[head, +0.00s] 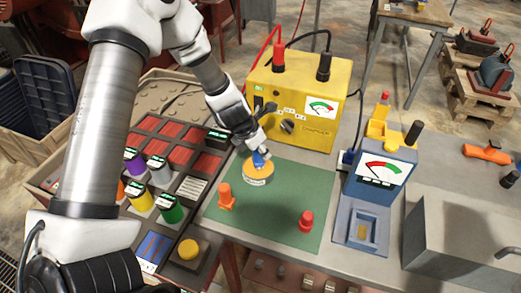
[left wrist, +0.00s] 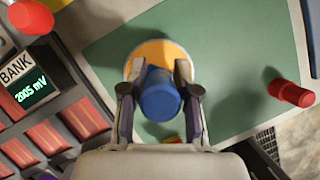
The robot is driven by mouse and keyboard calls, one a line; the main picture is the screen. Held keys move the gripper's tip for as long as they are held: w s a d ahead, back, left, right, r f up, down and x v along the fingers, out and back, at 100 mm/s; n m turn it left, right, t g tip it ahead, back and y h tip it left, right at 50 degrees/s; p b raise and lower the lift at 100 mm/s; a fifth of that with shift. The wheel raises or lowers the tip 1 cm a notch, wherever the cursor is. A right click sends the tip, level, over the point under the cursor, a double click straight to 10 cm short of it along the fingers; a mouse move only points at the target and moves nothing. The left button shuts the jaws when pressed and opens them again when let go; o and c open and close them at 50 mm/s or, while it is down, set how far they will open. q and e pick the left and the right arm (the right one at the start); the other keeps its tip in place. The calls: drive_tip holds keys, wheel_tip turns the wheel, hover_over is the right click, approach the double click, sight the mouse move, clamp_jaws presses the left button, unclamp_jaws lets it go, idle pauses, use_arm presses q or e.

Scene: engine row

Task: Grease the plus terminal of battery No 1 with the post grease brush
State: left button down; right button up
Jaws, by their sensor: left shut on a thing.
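My left gripper (head: 260,148) is over the green mat, shut on a blue handle (head: 261,160) that looks like the post grease brush. In the left wrist view the gripper (left wrist: 160,85) has a finger on each side of the blue handle (left wrist: 160,95). The handle is upright over a round orange-topped pot (head: 258,174); its lower end is hidden, so I cannot tell whether it touches the pot. The pot also shows in the left wrist view (left wrist: 158,48). I cannot tell which thing is battery No 1, nor see its plus terminal. My right gripper is not in view.
On the green mat (head: 282,205) stand an orange piece (head: 226,197) and a red piece (head: 306,221). A yellow charger (head: 300,95) is behind, a blue tester (head: 376,185) to the right. A panel with coloured cylinders (head: 170,208) is left. The mat's front middle is clear.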

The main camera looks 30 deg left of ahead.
use_arm(q)
drive_tip(key=shift+f+b, duration=0.35)
idle(1.1)
drive_tip(key=shift+r, duration=0.1)
wheel_tip(320, 180, up, 7)
drive_tip(key=p, duration=0.6)
drive_tip(key=shift+p, duration=0.4)
